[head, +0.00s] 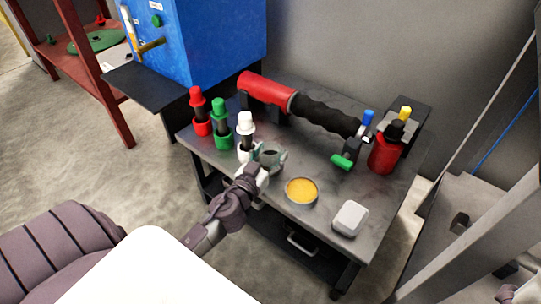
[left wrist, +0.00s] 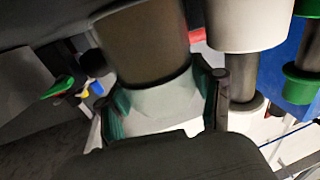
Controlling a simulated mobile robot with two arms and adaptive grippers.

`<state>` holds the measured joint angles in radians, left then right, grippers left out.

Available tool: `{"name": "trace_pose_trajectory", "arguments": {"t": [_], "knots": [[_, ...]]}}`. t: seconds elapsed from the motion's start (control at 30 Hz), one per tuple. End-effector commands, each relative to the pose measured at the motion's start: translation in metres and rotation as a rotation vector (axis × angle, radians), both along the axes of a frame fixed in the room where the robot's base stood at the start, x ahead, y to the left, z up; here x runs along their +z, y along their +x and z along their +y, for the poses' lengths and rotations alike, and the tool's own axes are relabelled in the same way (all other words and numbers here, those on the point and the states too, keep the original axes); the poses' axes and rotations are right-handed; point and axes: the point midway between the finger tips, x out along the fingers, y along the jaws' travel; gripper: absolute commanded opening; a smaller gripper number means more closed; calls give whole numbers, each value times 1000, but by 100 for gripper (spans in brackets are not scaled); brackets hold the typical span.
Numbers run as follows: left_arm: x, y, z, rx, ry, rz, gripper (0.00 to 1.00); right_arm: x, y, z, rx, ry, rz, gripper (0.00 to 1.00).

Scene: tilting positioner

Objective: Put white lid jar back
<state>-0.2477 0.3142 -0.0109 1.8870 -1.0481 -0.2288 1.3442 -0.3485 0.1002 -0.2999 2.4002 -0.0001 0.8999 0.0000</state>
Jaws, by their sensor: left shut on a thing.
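My left gripper (head: 265,163) is over the table's front edge, shut on the white lid jar. In the left wrist view the fingers of my left gripper (left wrist: 163,108) press on both sides of a white part of the white lid jar (left wrist: 160,100); its brown body (left wrist: 145,45) rises above and out of the frame. In the head view, the held jar shows only as a small dark round patch, mostly hidden by the fingers. A standing white-capped piece (head: 246,121) is just left of and behind the gripper, with green (head: 219,125) and red (head: 199,112) ones beyond.
The grey table (head: 325,155) also holds a red and black tool (head: 300,100), a green-ended fitting (head: 342,161), a red bottle (head: 384,154), an open yellow-filled tin (head: 301,190) and a white box (head: 350,218). A blue cabinet (head: 210,45) stands behind left.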

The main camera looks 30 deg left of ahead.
Motion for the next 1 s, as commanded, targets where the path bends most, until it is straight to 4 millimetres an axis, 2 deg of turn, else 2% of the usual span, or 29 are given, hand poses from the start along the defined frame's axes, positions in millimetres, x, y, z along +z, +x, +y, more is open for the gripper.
{"name": "trace_pose_trajectory", "arguments": {"t": [0.17, 0.37, 0.43, 0.57, 0.8, 1.0], "knots": [[15, 0, 0, 0, -1, -2, 23, 12, 0, 0, 0, 0, 0, 87], [43, 0, 0, 0, -1, -3, 23, 33, 0, 0, 0, 0, 0, 87], [33, -15, -3, 1, -5, 3, 23, 28, -1, -1, 0, 2, -5, 87], [33, -45, -6, 3, -7, 3, 23, 28, -1, 0, 0, 1, -4, 87], [32, -116, -13, 6, -7, 4, 23, 26, 0, 0, 0, -1, 2, 87], [34, -157, -18, 4, -2, 3, 23, 25, 1, 0, 0, -1, 4, 87]]}}
